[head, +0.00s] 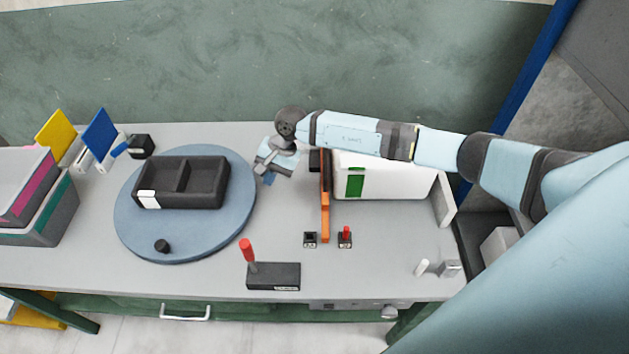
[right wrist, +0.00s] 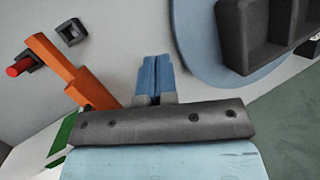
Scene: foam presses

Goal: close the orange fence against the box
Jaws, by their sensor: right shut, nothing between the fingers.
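The orange fence (head: 325,212) stands along the left side of the white box (head: 400,182). The box has a green patch on its front. From above, the fence and box look very close, but I cannot tell if they touch. My right gripper (head: 269,179) is left of the fence, apart from it, with its fingers together and empty. In the right wrist view, my blue fingers (right wrist: 155,78) are shut, and the fence (right wrist: 62,70) lies to their left. My arm hides part of the box's back and the fence's far end. My left gripper is not in view.
A round blue turntable (head: 205,245) with a black two-compartment tray (head: 208,182) is left of the gripper. In front are a red-handled lever on a black base (head: 272,276), a black switch (head: 310,239) and a red switch (head: 345,236). Grey bins (head: 45,220) stand far left.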

